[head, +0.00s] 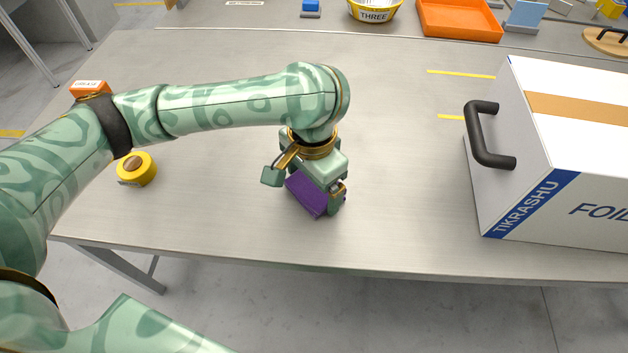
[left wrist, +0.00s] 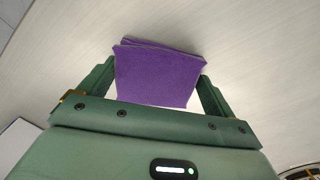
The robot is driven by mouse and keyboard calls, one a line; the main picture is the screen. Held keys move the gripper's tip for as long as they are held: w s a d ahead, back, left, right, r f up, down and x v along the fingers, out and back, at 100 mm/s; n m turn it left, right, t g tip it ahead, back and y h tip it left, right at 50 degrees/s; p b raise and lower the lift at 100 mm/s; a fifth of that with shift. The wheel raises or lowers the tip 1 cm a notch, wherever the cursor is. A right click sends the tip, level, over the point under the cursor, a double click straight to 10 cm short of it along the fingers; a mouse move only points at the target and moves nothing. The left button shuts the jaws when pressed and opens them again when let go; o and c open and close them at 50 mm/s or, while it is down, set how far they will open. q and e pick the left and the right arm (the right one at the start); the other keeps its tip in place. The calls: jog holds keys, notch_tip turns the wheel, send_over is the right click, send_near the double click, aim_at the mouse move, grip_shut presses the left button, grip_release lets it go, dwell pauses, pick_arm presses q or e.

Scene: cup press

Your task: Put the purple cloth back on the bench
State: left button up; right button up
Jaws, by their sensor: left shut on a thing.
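The purple cloth (head: 308,195) is a small folded piece at my left gripper (head: 325,205), over the front middle of the bench (head: 400,210). In the left wrist view, the cloth (left wrist: 156,75) sits between the two green fingers of the left gripper (left wrist: 157,82), which is shut on it. The cloth's folded layers show at its far edge. I cannot tell whether its lower edge touches the bench. My right gripper is not in view.
A large white box (head: 590,150) with a black handle (head: 487,140) stands at the right. A yellow tape roll (head: 148,168) and an orange labelled item (head: 90,88) lie at the left. A yellow bowl (head: 375,10) and an orange tray (head: 460,20) are at the back. The bench between is clear.

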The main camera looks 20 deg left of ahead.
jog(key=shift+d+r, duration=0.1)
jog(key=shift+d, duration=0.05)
pick_arm(q)
jog(key=o, duration=0.6)
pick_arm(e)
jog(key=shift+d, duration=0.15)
pick_arm(q)
notch_tip(320, 180, up, 12)
jog(key=p, duration=0.8)
jog(key=shift+p, duration=0.35)
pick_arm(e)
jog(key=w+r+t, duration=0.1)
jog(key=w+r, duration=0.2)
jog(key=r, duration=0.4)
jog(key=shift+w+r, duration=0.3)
